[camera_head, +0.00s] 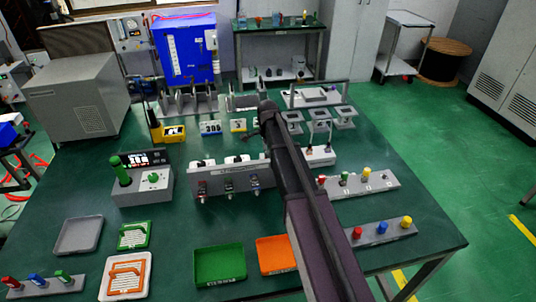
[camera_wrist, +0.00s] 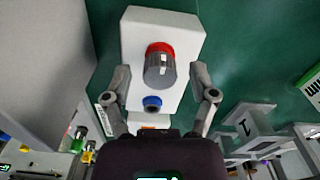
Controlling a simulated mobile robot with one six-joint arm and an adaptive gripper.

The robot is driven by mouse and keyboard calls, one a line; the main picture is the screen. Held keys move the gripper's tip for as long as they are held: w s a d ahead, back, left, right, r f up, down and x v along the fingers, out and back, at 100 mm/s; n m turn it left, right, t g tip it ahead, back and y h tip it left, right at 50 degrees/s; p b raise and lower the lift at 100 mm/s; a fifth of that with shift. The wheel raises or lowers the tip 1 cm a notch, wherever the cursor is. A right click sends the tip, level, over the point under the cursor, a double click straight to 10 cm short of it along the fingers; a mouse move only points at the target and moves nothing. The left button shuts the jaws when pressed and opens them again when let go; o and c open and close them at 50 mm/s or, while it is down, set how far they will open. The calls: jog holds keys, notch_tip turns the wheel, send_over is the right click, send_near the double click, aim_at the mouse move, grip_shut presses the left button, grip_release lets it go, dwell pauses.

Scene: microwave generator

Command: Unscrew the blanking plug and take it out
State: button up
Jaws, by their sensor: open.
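In the wrist view a pale box-shaped unit (camera_wrist: 160,25) lies ahead of my gripper. A grey cylindrical plug (camera_wrist: 159,72) with a light mark sits in a red ring (camera_wrist: 159,48) on its face. It looks like the blanking plug. A blue ring (camera_wrist: 152,102) with a dark middle is just below it in the picture. My gripper (camera_wrist: 161,76) is open, one finger on each side of the plug, with a visible gap on both sides. Whether the fingertips are level with the plug in depth I cannot tell. In the head view my arm hides the gripper's end.
A grey bracket marked 1 (camera_wrist: 245,130) stands close to the right finger in the wrist view. A large grey body (camera_wrist: 45,60) fills the left side. The head view shows a green table (camera_head: 150,205) with trays, a connector panel (camera_head: 230,182) and coloured-cap racks (camera_head: 382,233).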

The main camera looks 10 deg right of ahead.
grip_shut()
dwell(0.3)
